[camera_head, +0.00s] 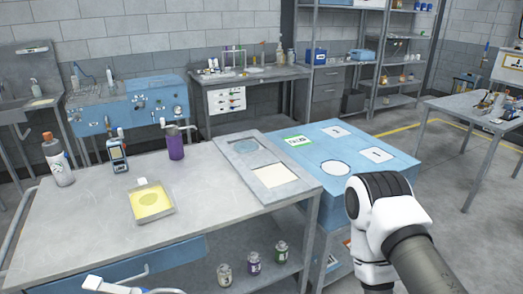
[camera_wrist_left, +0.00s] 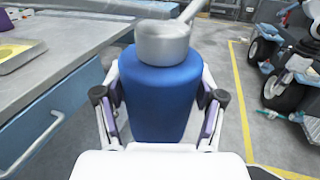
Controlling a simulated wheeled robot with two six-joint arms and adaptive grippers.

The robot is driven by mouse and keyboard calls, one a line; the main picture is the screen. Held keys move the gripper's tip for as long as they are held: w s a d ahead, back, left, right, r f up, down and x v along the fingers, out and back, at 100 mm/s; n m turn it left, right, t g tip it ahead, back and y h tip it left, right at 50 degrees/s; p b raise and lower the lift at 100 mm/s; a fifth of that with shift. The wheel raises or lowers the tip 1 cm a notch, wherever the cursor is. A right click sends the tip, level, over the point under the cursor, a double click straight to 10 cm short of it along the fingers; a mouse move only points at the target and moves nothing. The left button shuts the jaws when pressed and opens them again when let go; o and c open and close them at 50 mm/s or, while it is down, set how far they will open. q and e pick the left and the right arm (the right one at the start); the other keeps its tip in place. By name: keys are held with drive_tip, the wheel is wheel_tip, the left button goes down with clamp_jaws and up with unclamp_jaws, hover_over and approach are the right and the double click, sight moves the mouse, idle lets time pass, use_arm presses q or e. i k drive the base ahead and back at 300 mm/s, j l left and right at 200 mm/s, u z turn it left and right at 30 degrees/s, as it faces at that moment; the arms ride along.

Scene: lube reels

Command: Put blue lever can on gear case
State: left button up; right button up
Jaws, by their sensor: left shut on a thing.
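In the left wrist view my left gripper (camera_wrist_left: 160,105) is shut on the blue lever can (camera_wrist_left: 162,95), its two fingers on either side of the blue body. The can has a grey metal top (camera_wrist_left: 163,42) with a spout or lever pointing up right. It is held beside the workbench, over the floor. The head view shows only a white part of my left arm at the bottom left, not the can. My right arm is at the right there, its gripper out of view. I cannot tell for sure which thing is the gear case.
The grey workbench (camera_head: 105,215) carries a purple lever can (camera_head: 175,146), a yellow tray (camera_head: 151,201), a bottle (camera_head: 57,160) and a handheld device (camera_head: 117,155). A blue cabinet (camera_head: 395,165) with marked spots adjoins it. A pale panel (camera_head: 268,174) lies between.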

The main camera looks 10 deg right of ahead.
sight(368, 168)
drive_tip(key=i+l+z, duration=0.85)
drive_tip(key=i+z, duration=0.15)
drive_tip(key=i, duration=0.1)
